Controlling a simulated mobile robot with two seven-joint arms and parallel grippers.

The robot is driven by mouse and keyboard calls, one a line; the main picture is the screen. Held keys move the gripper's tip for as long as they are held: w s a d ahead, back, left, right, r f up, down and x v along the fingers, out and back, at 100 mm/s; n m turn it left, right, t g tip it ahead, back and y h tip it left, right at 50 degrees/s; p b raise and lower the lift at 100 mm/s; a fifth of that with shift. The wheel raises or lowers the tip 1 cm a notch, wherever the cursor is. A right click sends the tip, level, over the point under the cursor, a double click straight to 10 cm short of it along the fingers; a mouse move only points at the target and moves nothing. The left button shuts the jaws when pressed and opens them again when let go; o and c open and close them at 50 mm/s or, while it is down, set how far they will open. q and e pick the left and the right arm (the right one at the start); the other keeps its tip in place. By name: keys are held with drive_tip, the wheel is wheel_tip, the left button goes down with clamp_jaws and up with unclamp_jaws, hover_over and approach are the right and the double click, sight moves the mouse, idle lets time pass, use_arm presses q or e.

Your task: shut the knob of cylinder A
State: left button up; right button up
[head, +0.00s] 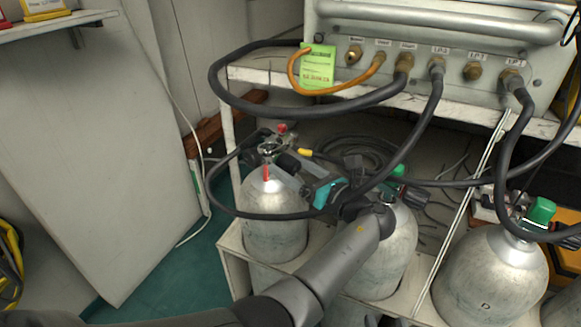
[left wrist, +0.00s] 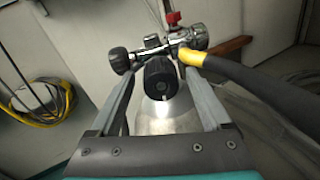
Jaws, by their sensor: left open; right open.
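The leftmost grey cylinder (head: 274,226) stands in the rack; I cannot read a letter on it, so I cannot confirm that it is cylinder A. Its valve carries a black ribbed knob (left wrist: 161,78), which faces the left wrist camera. My left gripper (head: 285,166) reaches this valve from the right in the head view. In the left wrist view its two open fingers (left wrist: 162,88) stand on either side of the knob, with visible gaps. I cannot tell how deep the knob sits between them. My right gripper is not in view.
A black hose with a yellow collar (left wrist: 193,57) leaves the valve close to the right finger. A red-handled fitting (left wrist: 173,19) stands behind. Cylinder D (head: 490,278) is at right. Thick hoses hang from the panel (head: 440,45) above. Open floor (head: 165,262) lies left.

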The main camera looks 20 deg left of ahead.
use_arm(q)
clamp_jaws()
idle(0.5)
